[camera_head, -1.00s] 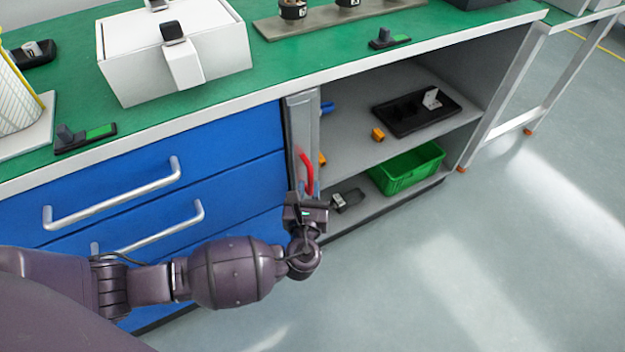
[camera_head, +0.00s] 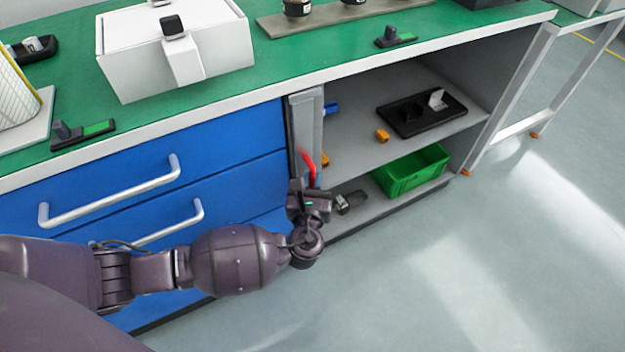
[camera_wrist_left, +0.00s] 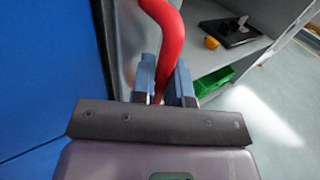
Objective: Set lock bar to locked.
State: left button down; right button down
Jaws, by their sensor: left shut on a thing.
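A curved red handle (camera_head: 309,166), which looks like the lock bar, is on a narrow grey upright panel (camera_head: 306,118) between the blue drawers and the open shelves. My left gripper (camera_head: 311,188) is at the handle's lower end, shut on it. In the left wrist view the red handle (camera_wrist_left: 166,30) runs down between the two blue-grey fingers (camera_wrist_left: 163,82) and curves away at the top. The gripper hides the handle's lower end in the head view. I cannot read any locked or unlocked marking. My right gripper is not in view.
Blue drawers (camera_head: 225,125) with silver handles are left of the panel. The open shelves hold a black tray (camera_head: 405,124), an orange block (camera_head: 382,136) and a green crate (camera_head: 432,158). The green worktop (camera_head: 300,45) is above. The floor in front is clear.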

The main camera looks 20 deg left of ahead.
pick_arm(q)
jog(key=shift+s+a+r+p, duration=0.25)
jog(key=shift+s+a+p, duration=0.55)
jog(key=shift+s+a, duration=0.25)
jog(key=shift+s+f, duration=0.3)
jog(key=shift+f, duration=0.1)
jog(key=c, duration=1.5)
grip_release()
jog(key=shift+c, duration=0.2)
jog(key=shift+o, duration=0.6)
jog(key=shift+s+a+r, duration=0.1)
